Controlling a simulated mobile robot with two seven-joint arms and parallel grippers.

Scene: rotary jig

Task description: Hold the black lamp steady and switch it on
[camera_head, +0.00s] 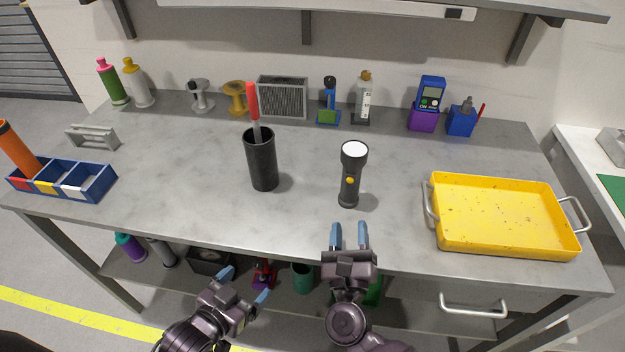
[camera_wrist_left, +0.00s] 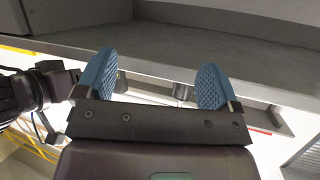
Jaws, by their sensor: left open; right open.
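The black lamp (camera_head: 350,180) is a flashlight standing upright near the middle of the grey table, its wide pale lens facing up. A yellow-orange round button shows on its body. My right gripper (camera_head: 349,234) is open and empty at the table's front edge, just in front of the lamp and not touching it. My left gripper (camera_head: 245,284) is open and empty in front of the table, lower and to the left. The left wrist view shows its two blue fingers (camera_wrist_left: 157,82) spread with nothing between them; the lamp is not in that view.
A black cup (camera_head: 261,162) with a red-handled tool stands left of the lamp. A yellow tray (camera_head: 505,245) lies at the right, a blue bin (camera_head: 94,188) at the left. Several bottles and devices line the back. The table (camera_head: 310,222) is clear around the lamp.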

